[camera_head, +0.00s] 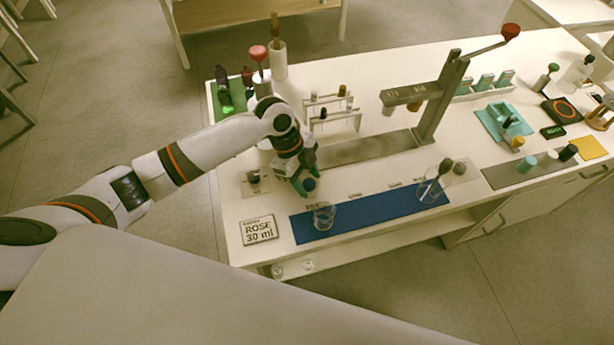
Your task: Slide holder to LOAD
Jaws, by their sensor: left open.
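My left gripper (305,186) is open and points down above the back left edge of the blue strip (372,212). A small round dark-blue thing (309,184) shows at its fingertips; I cannot tell whether they touch it. A clear glass beaker (324,216) stands on the strip's left end, just in front of the gripper. Small labels run along the strip's back edge, too small to read surely. A grey metal rail (368,148) lies behind, under a lever press (440,98) with a red knob. I cannot make out which thing is the holder. My right gripper is not in view.
A ROSE 30 ml card (259,229) lies at the front left. A test-tube rack (331,110) stands behind the gripper. A glass with sticks (432,188) stands at the strip's right end. A dark-capped bottle (254,177) is left of the gripper.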

